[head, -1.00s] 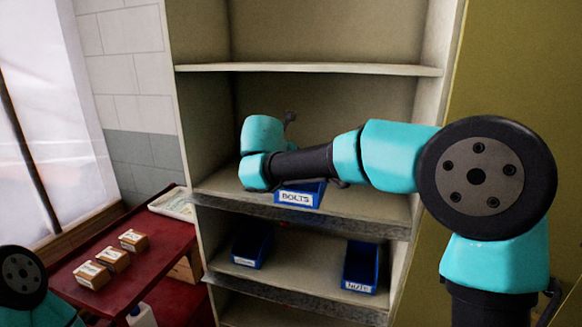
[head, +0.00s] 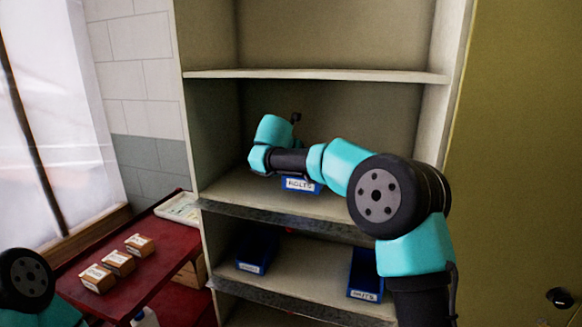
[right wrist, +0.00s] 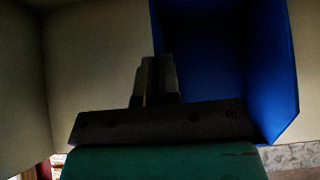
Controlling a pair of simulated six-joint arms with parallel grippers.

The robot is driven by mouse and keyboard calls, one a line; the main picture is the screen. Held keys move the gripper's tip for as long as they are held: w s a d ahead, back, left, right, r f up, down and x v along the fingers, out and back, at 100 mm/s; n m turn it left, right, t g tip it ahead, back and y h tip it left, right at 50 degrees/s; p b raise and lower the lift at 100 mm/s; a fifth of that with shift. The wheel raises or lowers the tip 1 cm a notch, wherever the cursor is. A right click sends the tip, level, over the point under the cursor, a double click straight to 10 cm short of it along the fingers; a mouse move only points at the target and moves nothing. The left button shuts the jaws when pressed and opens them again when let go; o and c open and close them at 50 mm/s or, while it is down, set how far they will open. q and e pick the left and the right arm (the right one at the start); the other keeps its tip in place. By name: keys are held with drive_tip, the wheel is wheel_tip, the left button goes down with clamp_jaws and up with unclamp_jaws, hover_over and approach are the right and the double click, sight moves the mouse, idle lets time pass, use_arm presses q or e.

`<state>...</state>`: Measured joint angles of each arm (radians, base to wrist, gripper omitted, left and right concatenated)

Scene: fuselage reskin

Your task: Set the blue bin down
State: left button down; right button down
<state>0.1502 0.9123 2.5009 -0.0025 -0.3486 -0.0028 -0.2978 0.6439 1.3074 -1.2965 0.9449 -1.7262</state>
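The blue bin with a BOLTS label (head: 300,184) is at the middle shelf (head: 335,205) of the cabinet, set back from its front edge. My right forearm hides most of it, and I cannot tell whether its base touches the shelf. In the right wrist view the bin (right wrist: 225,60) fills the upper right. My right gripper (right wrist: 157,68) has its fingers close together on the bin's left wall. In the head view my right wrist hides the fingers. My left gripper is out of view; only part of my left arm shows at lower left.
Two other blue bins, one at left (head: 257,252) and one labelled NUTS (head: 364,275), stand on the shelf below. The upper shelf (head: 315,76) is empty. A red table (head: 150,275) at left holds small labelled boxes (head: 118,262) and a pale tray (head: 180,207).

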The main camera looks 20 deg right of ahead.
drive_tip(key=shift+f, duration=1.75)
drive_tip(key=shift+f, duration=0.15)
drive_tip(key=c, duration=1.3)
unclamp_jaws()
drive_tip(key=shift+c, duration=0.2)
drive_tip(key=shift+s+r, duration=0.1)
drive_tip(key=shift+r, duration=0.1)
drive_tip(key=v, duration=1.2)
drive_tip(key=shift+f, duration=0.1)
